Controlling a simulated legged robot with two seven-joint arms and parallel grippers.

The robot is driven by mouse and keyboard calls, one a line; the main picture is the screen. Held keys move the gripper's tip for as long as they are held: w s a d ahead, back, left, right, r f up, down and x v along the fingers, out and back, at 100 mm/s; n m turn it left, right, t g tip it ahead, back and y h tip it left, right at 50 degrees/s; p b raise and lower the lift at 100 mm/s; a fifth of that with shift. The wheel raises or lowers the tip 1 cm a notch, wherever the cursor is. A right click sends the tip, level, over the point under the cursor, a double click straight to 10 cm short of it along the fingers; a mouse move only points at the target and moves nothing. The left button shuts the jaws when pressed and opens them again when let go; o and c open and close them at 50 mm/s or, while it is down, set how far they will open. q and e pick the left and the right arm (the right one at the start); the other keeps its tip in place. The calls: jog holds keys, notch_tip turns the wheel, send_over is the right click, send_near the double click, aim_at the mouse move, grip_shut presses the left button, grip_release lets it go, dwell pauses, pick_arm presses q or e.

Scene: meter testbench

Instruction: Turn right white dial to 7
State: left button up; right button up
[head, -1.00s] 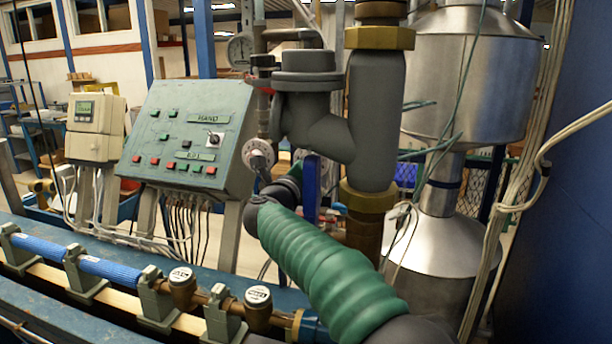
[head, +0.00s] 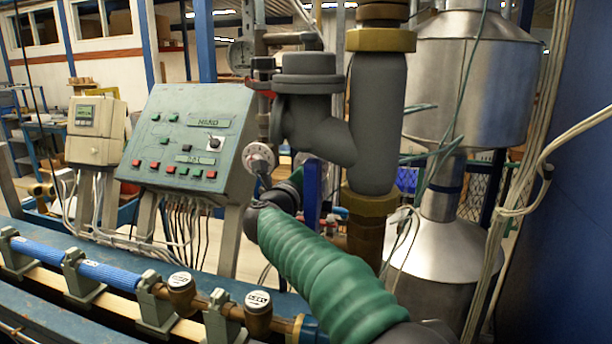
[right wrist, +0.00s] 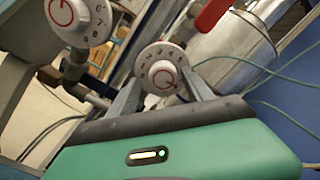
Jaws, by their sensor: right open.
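In the right wrist view, a round white dial (right wrist: 162,68) with black numbers and a red ring mark is framed by my right gripper (right wrist: 164,84). The gripper is open, one finger on each side of the dial's lower part. I cannot tell whether the fingers touch it or what number it is set to. A second white dial (right wrist: 82,18) is at the upper left, cut by the frame edge. In the head view, one white dial (head: 258,158) shows beside the control panel, just above the end of my right arm. The fingers are hardly visible there. My left gripper is out of view.
The green control panel (head: 188,128) with buttons stands left of the dial. A grey valve body (head: 310,125) and thick pipe (head: 375,120) stand close on the right. A red handle (right wrist: 213,14) is near the dial in the right wrist view. Blue piping (head: 105,272) runs in front.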

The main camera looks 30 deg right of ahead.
jog(key=b+v, duration=0.1)
jog(key=v, duration=1.6)
jog(key=shift+d, duration=0.1)
